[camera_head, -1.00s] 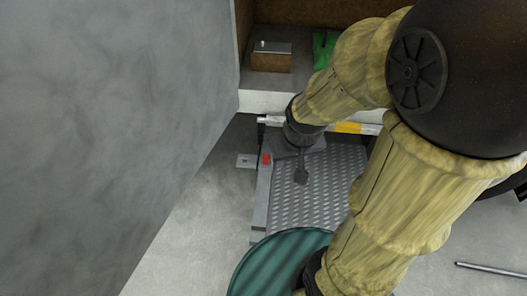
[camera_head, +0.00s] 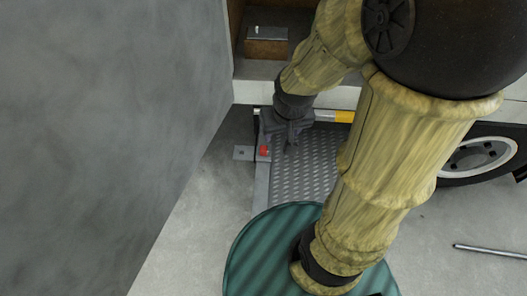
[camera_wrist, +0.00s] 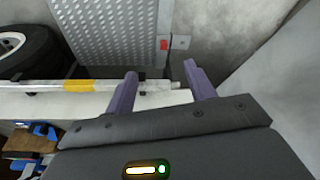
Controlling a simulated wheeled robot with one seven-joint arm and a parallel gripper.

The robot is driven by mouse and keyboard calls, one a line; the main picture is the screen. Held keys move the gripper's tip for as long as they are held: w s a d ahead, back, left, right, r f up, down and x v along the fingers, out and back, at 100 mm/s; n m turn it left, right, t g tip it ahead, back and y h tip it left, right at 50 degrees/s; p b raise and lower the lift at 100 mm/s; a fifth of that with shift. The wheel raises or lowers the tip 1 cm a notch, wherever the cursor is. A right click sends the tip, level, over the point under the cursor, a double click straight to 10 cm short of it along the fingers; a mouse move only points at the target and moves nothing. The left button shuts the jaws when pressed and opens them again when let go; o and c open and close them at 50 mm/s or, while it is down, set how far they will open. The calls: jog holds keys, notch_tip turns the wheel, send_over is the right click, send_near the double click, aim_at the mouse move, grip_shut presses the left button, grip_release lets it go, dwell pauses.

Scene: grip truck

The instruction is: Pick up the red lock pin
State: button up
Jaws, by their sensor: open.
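The red lock pin (camera_head: 264,151) shows as a small red block on the left edge of the ribbed metal platform (camera_head: 305,178) in the head view. In the wrist view the red lock pin (camera_wrist: 163,45) lies beyond the fingertips, roughly in line with the gap between them. My gripper (camera_head: 279,143) is over the platform's upper left corner, close to the pin in the picture. In the wrist view my gripper (camera_wrist: 160,70) has its two purple fingers apart with nothing between them. The gap in height to the pin cannot be told.
A bar with a yellow band (camera_wrist: 80,86) runs along the truck's edge near the fingers. A grey plate (camera_head: 243,153) lies left of the pin. A large grey wall (camera_head: 110,130) fills the left. A wheel (camera_head: 480,155) stands right, and a metal rod (camera_head: 490,251) lies on the floor.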

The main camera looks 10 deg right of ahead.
jog(key=w+a+f+m+b, duration=0.1)
jog(key=w+f+m+b, duration=0.15)
jog(key=w+f, duration=0.65)
jog(key=t+h+b, duration=0.1)
jog(key=t+b, duration=0.1)
jog(key=b, duration=0.1)
send_over(264, 149)
jog(key=s+a, duration=0.2)
jog(key=s, duration=0.4)
notch_tip(264, 149, down, 14)
jog(key=shift+w+d+m, duration=0.15)
jog(key=shift+w+m, duration=0.1)
jog(key=shift+m, duration=0.2)
jog(key=shift+f, duration=0.1)
jog(key=shift+g, duration=0.3)
jog(key=b+x, duration=0.2)
jog(key=x, duration=1)
jog(key=shift+d, duration=0.2)
jog(key=x, duration=0.5)
jog(key=shift+f+b, duration=0.2)
jog(key=shift+b, duration=0.15)
